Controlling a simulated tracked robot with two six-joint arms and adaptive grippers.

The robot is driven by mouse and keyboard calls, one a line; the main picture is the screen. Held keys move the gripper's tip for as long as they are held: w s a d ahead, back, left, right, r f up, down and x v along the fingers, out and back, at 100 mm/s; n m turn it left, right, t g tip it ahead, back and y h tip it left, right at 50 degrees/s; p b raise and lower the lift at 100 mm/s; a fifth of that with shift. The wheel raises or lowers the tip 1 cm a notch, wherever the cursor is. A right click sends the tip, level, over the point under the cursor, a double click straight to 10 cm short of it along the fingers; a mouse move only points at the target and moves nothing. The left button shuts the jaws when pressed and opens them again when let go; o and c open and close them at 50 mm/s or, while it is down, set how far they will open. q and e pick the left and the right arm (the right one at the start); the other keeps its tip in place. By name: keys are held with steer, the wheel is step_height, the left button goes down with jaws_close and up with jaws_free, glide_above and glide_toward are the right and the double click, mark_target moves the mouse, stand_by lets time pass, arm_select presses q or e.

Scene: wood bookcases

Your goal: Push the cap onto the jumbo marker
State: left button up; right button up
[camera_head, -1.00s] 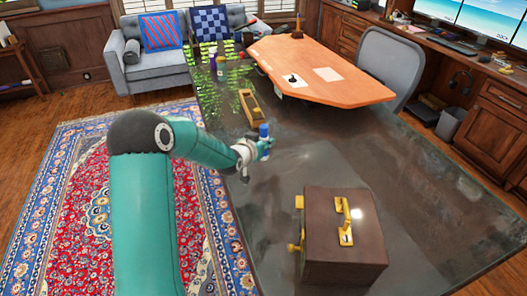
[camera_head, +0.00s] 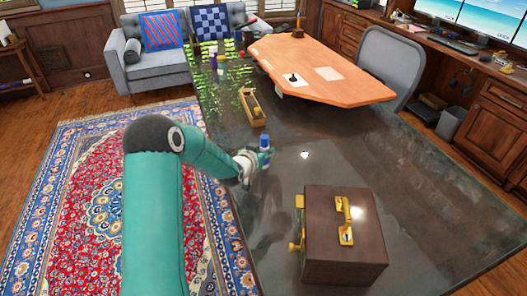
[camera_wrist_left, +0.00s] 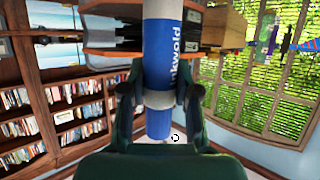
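The jumbo marker (camera_head: 264,141), blue with a pale band, stands roughly upright in my left gripper (camera_head: 261,158), above the dark glossy table. In the left wrist view the marker (camera_wrist_left: 159,62) runs down the middle, with white lettering on blue. The left fingers (camera_wrist_left: 159,100) close on it from both sides, near a pale grey band. A shorter blue part shows beyond that band. I cannot tell whether this is the cap, and I identify no separate cap. My right gripper is in neither view.
A brown case (camera_head: 325,265) with brass fittings stands at the table's front. A wooden tool (camera_head: 252,107) lies behind my left gripper. A small white spot (camera_head: 305,155), unclear, shows on the table (camera_head: 410,200), which is bare towards the right.

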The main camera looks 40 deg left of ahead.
arm_select(q)
steer(key=o, duration=0.4)
steer(key=shift+r, duration=0.1)
steer(key=b+v, duration=0.1)
steer(key=v, duration=1.1)
